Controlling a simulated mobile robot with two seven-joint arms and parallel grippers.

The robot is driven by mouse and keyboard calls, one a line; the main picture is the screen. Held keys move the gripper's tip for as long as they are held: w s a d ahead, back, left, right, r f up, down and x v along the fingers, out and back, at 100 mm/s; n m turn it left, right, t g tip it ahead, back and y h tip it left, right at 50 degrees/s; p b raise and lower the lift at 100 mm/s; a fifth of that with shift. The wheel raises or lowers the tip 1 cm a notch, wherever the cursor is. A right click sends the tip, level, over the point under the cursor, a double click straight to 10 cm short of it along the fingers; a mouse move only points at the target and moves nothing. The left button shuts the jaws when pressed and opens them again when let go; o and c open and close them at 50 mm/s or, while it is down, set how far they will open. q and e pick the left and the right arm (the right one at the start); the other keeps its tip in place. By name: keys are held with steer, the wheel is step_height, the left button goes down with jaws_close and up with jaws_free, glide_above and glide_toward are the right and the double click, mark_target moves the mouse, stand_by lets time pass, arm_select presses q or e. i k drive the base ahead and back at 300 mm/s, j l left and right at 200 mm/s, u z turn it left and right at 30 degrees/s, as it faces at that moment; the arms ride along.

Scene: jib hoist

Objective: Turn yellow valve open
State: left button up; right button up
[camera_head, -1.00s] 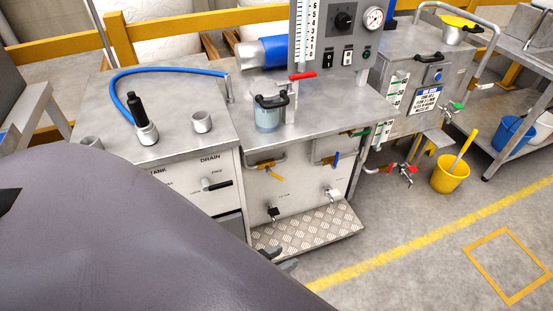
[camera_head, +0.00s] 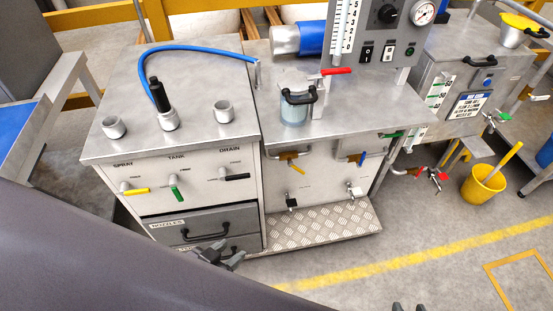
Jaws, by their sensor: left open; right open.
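A valve with a yellow lever (camera_head: 136,191) sits on the left cabinet's front under the SPRAY label, its lever pointing right, roughly level. Beside it are a green lever (camera_head: 175,193) under TANK, hanging downward, and a black lever (camera_head: 236,177) under DRAIN, roughly level. A smaller yellow lever (camera_head: 296,168) is on the middle bench's front. My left gripper (camera_head: 228,256) is open and empty, in front of the lower drawer, below and right of the SPRAY valve. My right gripper (camera_head: 407,307) is open; only its tips show at the bottom edge, far from the valves.
Below the levers is a grey NOZZLES drawer (camera_head: 200,228) with a black handle. A chequered step plate (camera_head: 320,223) juts out at the middle bench. A yellow bucket (camera_head: 483,184) stands on the floor at right. My dark body covers the lower left. Floor at lower right is clear.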

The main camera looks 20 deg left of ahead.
mark_target(299, 170)
steer(key=i+l+u, duration=0.45)
steer(key=l, duration=0.2)
steer(key=i+l, duration=0.2)
steer(key=l, duration=0.15)
steer(key=i+l+u, duration=0.1)
steer(key=l, duration=0.25)
steer(key=i+l, duration=0.3)
